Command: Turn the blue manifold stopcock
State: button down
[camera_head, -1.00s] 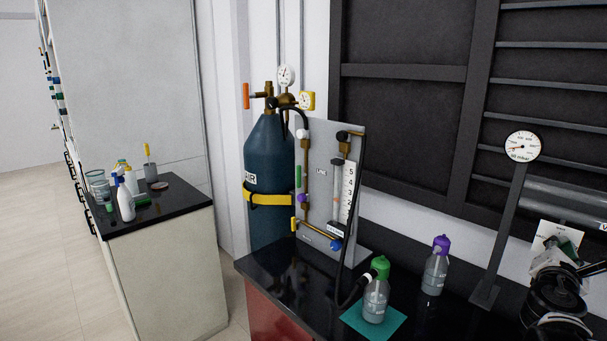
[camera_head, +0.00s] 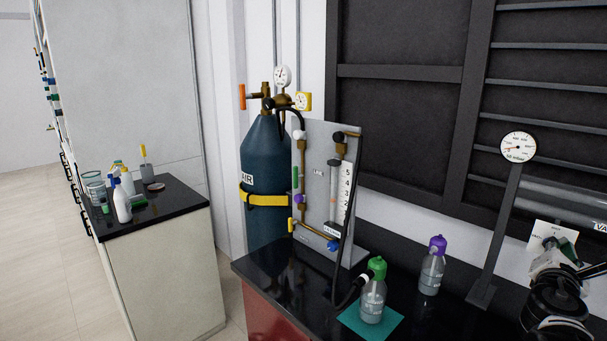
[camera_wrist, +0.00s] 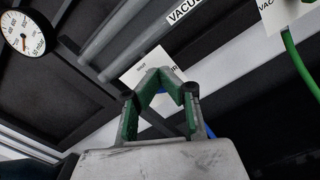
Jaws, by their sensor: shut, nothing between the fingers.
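My gripper (camera_wrist: 160,78) points up and away in the wrist view, its green-padded fingers meeting at the tips with nothing between them. Small patches of blue (camera_wrist: 208,130) show behind the fingers and right finger's edge; this may be the blue stopcock, but most of it is hidden and its handle angle cannot be told. A white tag (camera_wrist: 140,72) is partly covered by the fingertips. In the head view my gripper (camera_head: 566,246) is at the right edge, in front of the white tag (camera_head: 545,232) below the grey pipe. No blue stopcock shows clearly there.
A pressure gauge (camera_head: 518,147) on a post stands left of my arm. A purple-capped bottle (camera_head: 432,267) and green-capped bottle (camera_head: 373,293) stand on the black bench. A grey panel (camera_head: 318,150) carries a separate blue knob (camera_head: 333,245). A green hose (camera_wrist: 297,62) hangs at right.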

jog(key=v, duration=0.5)
jog(key=shift+s+p, duration=0.1)
jog(key=shift+p, duration=0.3)
jog(key=c, duration=2.5)
grip_release()
jog(key=o, duration=0.6)
jog(key=shift+a+n, duration=0.2)
jog(key=shift+n, duration=0.1)
jog(key=shift+c, duration=0.2)
jog(key=shift+o, duration=0.6)
jog(key=shift+s+a+f+n, duration=0.1)
jog(key=shift+a+n, duration=0.15)
jog(key=shift+n, duration=0.35)
jog(key=s+a+f+n, duration=0.1)
jog(key=a+n, duration=0.2)
jog(key=n, duration=0.5)
jog(key=s+a+n, duration=0.2)
jog(key=a+n, duration=0.1)
jog(key=n, duration=0.5)
jog(key=x, duration=1.4)
jog(key=shift+f+b, duration=0.2)
jog(key=shift+b, duration=0.25)
jog(key=shift+d, duration=0.15)
